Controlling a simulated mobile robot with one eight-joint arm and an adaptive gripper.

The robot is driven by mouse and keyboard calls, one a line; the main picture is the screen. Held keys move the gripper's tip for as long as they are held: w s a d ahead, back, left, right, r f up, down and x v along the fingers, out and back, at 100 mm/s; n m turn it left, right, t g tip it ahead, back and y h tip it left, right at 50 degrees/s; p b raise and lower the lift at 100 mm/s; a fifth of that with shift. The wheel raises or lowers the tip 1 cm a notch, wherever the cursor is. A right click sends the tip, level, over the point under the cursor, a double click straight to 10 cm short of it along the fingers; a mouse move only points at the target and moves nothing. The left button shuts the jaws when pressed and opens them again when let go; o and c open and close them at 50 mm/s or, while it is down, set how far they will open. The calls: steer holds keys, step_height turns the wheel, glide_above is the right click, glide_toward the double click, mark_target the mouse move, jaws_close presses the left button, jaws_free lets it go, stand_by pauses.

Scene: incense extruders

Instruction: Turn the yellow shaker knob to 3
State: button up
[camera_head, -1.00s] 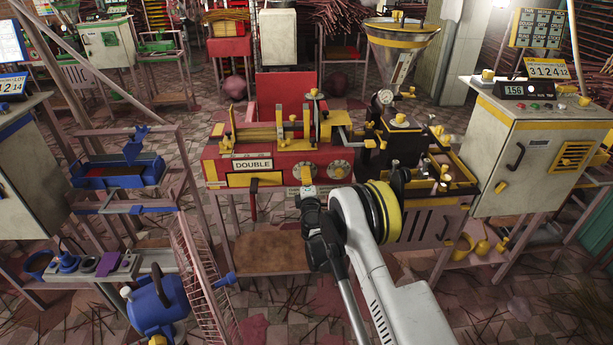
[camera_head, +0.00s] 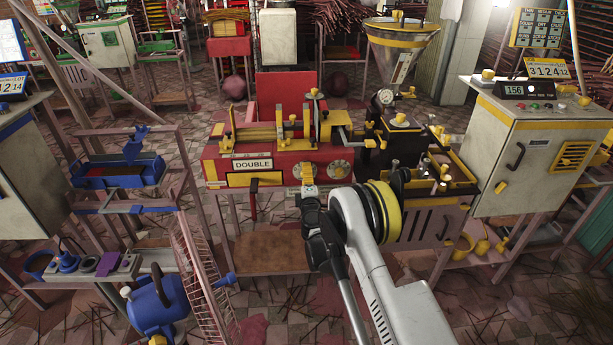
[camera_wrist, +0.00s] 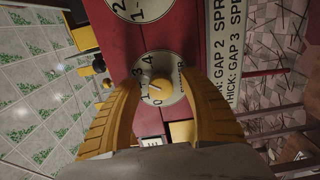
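The yellow shaker knob (camera_wrist: 161,88) sits on a pale round dial (camera_wrist: 176,100) with printed numbers, on a red panel. Which digit the knob points at is not clear. My gripper (camera_wrist: 170,84) is open, with one yellow finger on each side of the knob and gaps visible. In the head view my gripper (camera_head: 308,172) is at the front of the red machine (camera_head: 270,158), covering the left dial.
A second dial (camera_head: 338,169) is right of my gripper in the head view. A "DOUBLE" sign (camera_head: 253,164) is to its left. A yellow-trimmed black bench (camera_head: 430,185) and a grey cabinet (camera_head: 535,150) stand to the right. A wire rack (camera_head: 205,275) is at lower left.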

steer(key=s, duration=0.7)
steer(key=shift+s, duration=0.3)
